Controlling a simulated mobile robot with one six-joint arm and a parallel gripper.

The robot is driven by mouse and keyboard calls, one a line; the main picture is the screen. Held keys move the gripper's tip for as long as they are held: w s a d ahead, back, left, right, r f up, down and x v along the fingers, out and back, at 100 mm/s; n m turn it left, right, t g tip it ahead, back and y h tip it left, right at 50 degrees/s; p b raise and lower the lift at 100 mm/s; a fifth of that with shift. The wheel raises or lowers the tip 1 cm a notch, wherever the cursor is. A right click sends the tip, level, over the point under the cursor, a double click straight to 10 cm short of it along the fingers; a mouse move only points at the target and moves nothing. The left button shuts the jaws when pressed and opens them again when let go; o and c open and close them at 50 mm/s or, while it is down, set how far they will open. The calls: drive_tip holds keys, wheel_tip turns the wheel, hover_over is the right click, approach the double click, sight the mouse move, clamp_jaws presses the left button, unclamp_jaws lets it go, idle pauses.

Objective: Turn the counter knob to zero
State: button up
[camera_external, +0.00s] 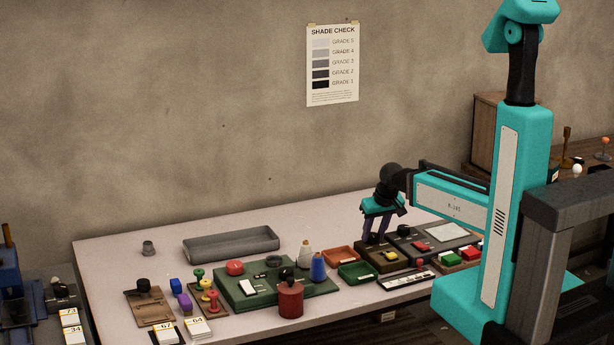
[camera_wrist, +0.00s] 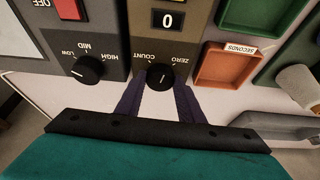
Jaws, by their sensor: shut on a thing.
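The counter box (camera_external: 372,259) is a dark brown unit on the table, with a yellow button on top. In the wrist view its black counter knob (camera_wrist: 160,76) sits between the labels COUNT and ZERO, and its white pointer line stands nearly upright in the picture. The counter's small display (camera_wrist: 167,20) reads 0. My gripper (camera_external: 373,239) points down at the back edge of the box. In the wrist view its two dark fingers (camera_wrist: 159,88) are on either side of the knob, shut on it. The knob is hidden by the fingers in the external view.
Left of the counter box, an orange tray (camera_wrist: 225,65) labelled SECONDS and a green tray (camera_external: 357,271) stand close by. To its right is a grey unit (camera_external: 437,239) with another black knob (camera_wrist: 87,70) marked LOW, MID, HIGH. The back of the table is mostly clear.

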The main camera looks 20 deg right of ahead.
drive_tip(key=shift+w+a+m+g+h+b, duration=0.15)
drive_tip(key=shift+m+h+b, duration=0.3)
drive_tip(key=shift+m, duration=0.85)
drive_tip(key=shift+s+a+m+g+h+b, duration=0.15)
drive_tip(key=shift+m+h+b, duration=0.3)
drive_tip(key=shift+m, duration=0.85)
drive_tip(key=shift+w, duration=0.1)
drive_tip(key=o, duration=1.1)
drive_tip(key=shift+c, duration=0.2)
drive_tip(key=shift+r, duration=0.15)
drive_tip(key=b+v, duration=0.1)
drive_tip(key=v, duration=1.2)
drive_tip(key=shift+r+b, duration=0.25)
drive_tip(key=shift+b, duration=0.15)
drive_tip(key=shift+a, duration=0.15)
drive_tip(key=shift+f, duration=0.15)
drive_tip(key=shift+p+x, duration=0.55)
drive_tip(key=shift+x, duration=3.35)
